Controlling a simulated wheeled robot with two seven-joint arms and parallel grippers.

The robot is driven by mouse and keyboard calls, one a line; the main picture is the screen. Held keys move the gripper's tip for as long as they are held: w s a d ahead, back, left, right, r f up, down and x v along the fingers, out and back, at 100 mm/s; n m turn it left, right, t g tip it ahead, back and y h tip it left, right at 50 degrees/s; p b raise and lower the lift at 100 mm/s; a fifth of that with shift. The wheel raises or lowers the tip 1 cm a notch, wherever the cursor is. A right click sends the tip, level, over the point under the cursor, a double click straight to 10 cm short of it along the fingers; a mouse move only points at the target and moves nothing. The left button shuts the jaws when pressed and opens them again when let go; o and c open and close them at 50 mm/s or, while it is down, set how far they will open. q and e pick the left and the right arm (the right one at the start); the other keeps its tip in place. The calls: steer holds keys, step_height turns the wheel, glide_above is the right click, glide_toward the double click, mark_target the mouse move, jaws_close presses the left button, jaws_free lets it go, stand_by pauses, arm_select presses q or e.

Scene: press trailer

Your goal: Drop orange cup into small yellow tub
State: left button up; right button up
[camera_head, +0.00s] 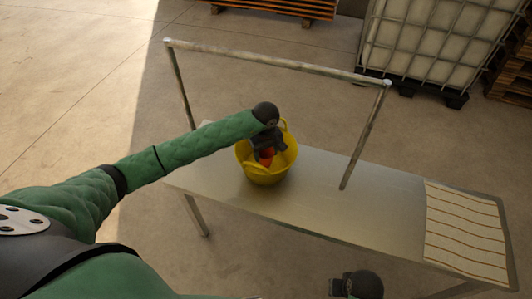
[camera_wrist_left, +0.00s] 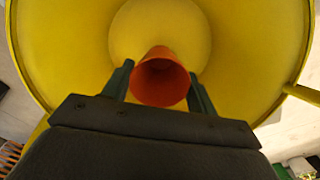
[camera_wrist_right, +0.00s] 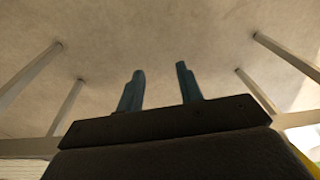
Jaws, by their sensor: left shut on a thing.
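The small yellow tub (camera_head: 283,165) stands on the metal table, with a handle on its rim. In the left wrist view the tub (camera_wrist_left: 70,40) fills most of the picture. The orange cup (camera_head: 267,155) shows inside the tub's outline, below my left gripper (camera_head: 265,148). In the left wrist view my left gripper (camera_wrist_left: 160,85) is shut on the orange cup (camera_wrist_left: 160,78), with a finger on each side, over the tub's inside. I cannot tell whether the cup touches the tub floor. My right gripper (camera_wrist_right: 160,90) is open and empty; in the head view only its dark wrist shows at the bottom.
A metal frame bar (camera_head: 280,62) on posts rises above the table (camera_head: 330,205). A striped cloth (camera_head: 465,230) lies at the table's right end. A caged white tank (camera_head: 430,45) and wooden pallets (camera_head: 275,8) stand behind. The table's middle is clear.

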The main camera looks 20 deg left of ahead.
steer(key=shift+s, duration=0.15)
arm_select(q)
steer(key=shift+f, duration=0.15)
arm_select(e)
steer(key=shift+s+r, duration=0.25)
steer(key=shift+r, duration=0.25)
steer(key=shift+r, duration=0.1)
arm_select(q)
steer(key=o, duration=1)
steer(key=shift+c, duration=0.2)
arm_select(e)
steer(key=shift+w+r, duration=0.1)
steer(key=shift+r, duration=0.15)
steer(key=shift+f, duration=0.15)
